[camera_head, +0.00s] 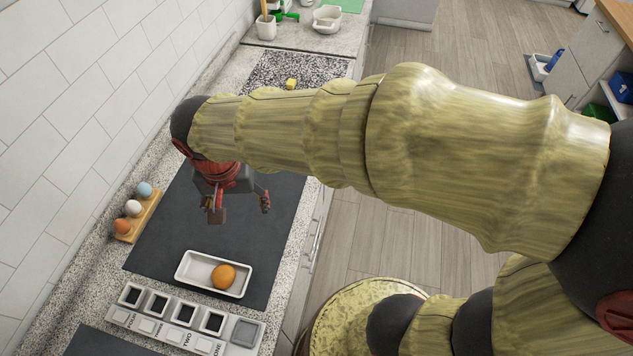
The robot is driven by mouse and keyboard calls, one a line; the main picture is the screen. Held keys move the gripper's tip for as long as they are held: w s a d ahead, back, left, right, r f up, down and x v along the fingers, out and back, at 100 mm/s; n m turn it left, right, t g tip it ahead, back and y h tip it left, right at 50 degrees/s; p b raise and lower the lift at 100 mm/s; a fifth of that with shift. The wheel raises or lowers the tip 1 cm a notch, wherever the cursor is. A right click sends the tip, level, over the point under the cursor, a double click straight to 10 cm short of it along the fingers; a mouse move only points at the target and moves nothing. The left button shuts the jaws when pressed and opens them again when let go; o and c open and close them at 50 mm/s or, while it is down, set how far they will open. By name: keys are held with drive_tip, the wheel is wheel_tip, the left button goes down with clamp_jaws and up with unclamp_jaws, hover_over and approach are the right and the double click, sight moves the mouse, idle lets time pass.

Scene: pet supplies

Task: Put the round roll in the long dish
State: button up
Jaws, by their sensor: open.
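The round roll (222,277) is orange-brown and sits inside the long dish (196,267), toward its right end. The long dish is white, shallow and rectangular, and lies near the front of a dark mat. My gripper (241,207) is open, with its fingers spread and nothing visible between them. It is above the mat, behind the dish in the picture and apart from both the dish and the roll. My arm reaches in from the right and hides part of the counter.
A wooden holder (141,213) with blue, white and orange balls stands left of the dark mat (160,245). A labelled compartment tray (170,328) lies in front of the dish. A small yellow block (291,84) is on a speckled panel farther back. The tiled wall bounds the left.

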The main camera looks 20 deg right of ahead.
drive_tip(key=s+d+r+n+t, duration=0.2)
drive_tip(key=s+d+r, duration=0.2)
drive_tip(key=d, duration=0.4)
drive_tip(key=s+d+r+n+t, duration=0.2)
drive_tip(key=s+d+r, duration=0.1)
drive_tip(key=d, duration=0.6)
drive_tip(key=shift+s+d+r, duration=0.25)
drive_tip(key=shift+s+r, duration=0.15)
drive_tip(key=shift+s, duration=0.2)
wheel_tip(320, 180, down, 5)
drive_tip(key=b, duration=0.4)
drive_tip(key=shift+r+b, duration=0.2)
drive_tip(key=shift+b, duration=0.1)
